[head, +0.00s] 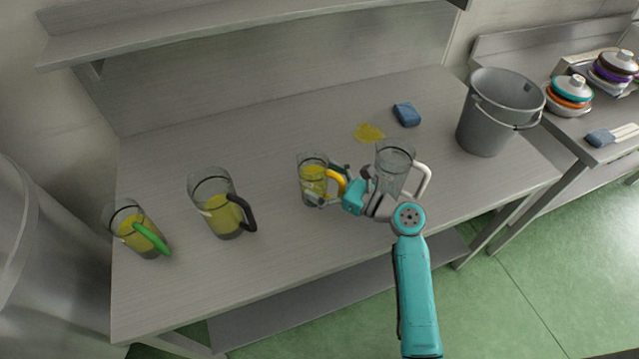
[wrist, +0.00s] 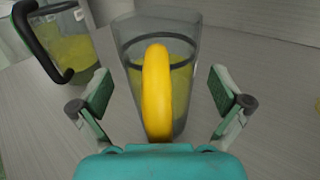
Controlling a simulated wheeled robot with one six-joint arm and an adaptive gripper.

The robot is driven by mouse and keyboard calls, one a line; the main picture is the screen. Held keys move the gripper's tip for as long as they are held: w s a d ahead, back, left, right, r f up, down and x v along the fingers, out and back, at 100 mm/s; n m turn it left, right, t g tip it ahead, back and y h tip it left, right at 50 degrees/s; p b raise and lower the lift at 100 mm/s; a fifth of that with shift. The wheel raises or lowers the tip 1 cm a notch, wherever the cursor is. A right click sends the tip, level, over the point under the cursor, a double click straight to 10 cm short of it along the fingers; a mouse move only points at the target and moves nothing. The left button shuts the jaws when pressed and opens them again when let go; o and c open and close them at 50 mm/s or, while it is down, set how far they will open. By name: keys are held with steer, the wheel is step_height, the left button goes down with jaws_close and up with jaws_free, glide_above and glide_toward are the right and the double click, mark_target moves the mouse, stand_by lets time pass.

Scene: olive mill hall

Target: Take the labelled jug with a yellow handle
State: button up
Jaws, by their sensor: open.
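The glass jug with a yellow handle (head: 312,172) holds yellow-green liquid and stands upright on the grey table. It also shows in the wrist view (wrist: 188,75), with its yellow handle (wrist: 157,92) turned toward my gripper. My gripper (head: 333,186) is beside the handle on the jug's right side. In the wrist view my gripper (wrist: 160,98) is open, one finger on either side of the handle, with gaps to both. I see no grip on the handle. A label is not clearly visible from here.
A jug with a black handle (head: 219,215) and one with a green handle (head: 128,222) stand to the left. An empty jug with a white handle (head: 394,160) stands close behind my gripper. A yellow spill (head: 368,132), blue sponge (head: 406,114) and grey bucket (head: 487,125) are farther back.

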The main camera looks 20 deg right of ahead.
steer(key=c, duration=1.6)
steer(key=shift+r, duration=0.25)
step_height(320, 180, up, 9)
steer(key=shift+r, duration=0.2)
